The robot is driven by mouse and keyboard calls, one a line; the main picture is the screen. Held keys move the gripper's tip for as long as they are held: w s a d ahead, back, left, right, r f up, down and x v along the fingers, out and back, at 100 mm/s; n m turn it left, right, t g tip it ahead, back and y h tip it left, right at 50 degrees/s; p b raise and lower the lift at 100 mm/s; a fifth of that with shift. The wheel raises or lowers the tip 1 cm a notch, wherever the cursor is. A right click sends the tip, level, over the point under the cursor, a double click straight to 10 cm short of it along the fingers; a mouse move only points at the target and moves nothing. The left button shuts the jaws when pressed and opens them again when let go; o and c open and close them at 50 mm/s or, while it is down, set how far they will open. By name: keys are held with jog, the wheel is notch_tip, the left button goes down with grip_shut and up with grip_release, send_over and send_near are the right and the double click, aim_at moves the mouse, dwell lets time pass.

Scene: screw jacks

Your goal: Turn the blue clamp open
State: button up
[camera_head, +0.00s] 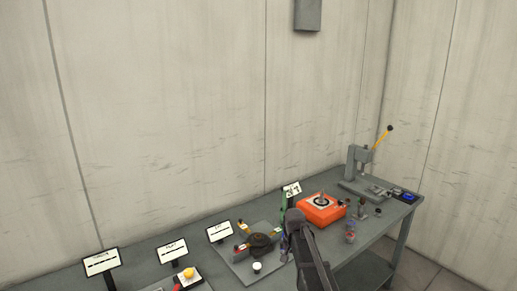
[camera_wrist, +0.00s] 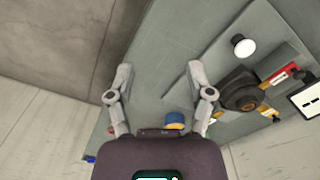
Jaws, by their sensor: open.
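My gripper (camera_wrist: 160,72) is open, its two fingers spread over the grey table top with nothing between the tips. In the wrist view a small blue piece with an orange-yellow edge (camera_wrist: 176,118) shows between the fingers, close to the palm. Its lower part is hidden by my gripper's body. It is the most clearly blue part near my gripper, but I cannot tell for sure that it is the clamp, nor how it is turned. In the head view my dark arm covers this area.
A grey board with a black hub (camera_head: 262,243) and a white knob (camera_head: 257,266) lies left of my arm. An orange box (camera_head: 321,213) stands to the right. Several small parts, a press with a yellow lever (camera_head: 382,140) and a blue-faced device (camera_head: 405,196) are farther right.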

jog(key=s+d+f+n+b, duration=0.2)
jog(key=s+f+b, duration=0.2)
jog(key=s, duration=0.7)
jog(key=s+d+f+n+b, duration=0.2)
jog(key=s+d+f+b, duration=0.1)
jog(key=s, duration=0.8)
jog(key=shift+f+b, duration=0.5)
jog(key=shift+f, duration=0.2)
